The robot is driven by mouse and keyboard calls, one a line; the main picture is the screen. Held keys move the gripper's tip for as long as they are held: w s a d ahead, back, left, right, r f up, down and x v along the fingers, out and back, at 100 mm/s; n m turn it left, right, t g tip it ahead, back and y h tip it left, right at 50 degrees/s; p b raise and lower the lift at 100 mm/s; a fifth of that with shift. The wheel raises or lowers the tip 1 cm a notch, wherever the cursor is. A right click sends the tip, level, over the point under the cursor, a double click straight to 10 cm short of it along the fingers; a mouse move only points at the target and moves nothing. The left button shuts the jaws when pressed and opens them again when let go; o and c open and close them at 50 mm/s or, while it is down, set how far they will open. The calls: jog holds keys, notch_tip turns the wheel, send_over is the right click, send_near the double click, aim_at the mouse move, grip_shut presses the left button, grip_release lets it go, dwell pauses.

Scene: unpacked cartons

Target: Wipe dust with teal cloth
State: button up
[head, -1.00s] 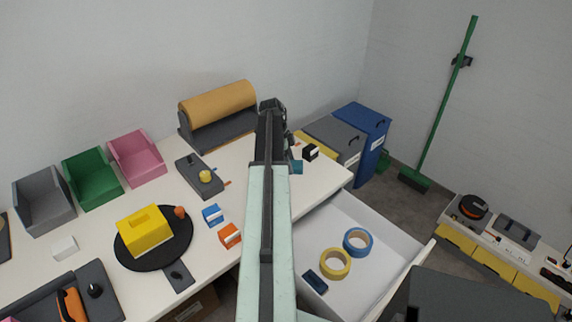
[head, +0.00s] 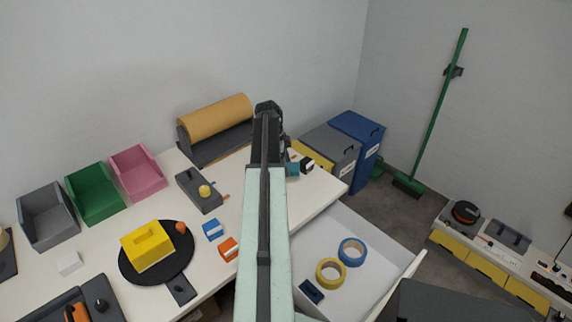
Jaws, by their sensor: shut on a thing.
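My arm reaches forward over the white table, and my gripper (head: 268,108) is at its far end, near the table's back edge beside the paper roll. A small teal piece, the teal cloth (head: 293,168), shows just right of my arm, low by the gripper. Most of the cloth is hidden behind the arm. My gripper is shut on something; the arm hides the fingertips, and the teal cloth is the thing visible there. I cannot make out any dust on the table.
A small black block with a white face (head: 307,166) stands close right of the cloth. A brown paper roll (head: 215,118) is at the back left. An open drawer (head: 385,268) holds blue tape (head: 351,252) and yellow tape (head: 331,273). Grey and blue bins (head: 357,135) stand beyond the table.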

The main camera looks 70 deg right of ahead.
notch_tip(320, 180, up, 3)
jog(key=p, duration=0.3)
jog(key=shift+r, duration=0.15)
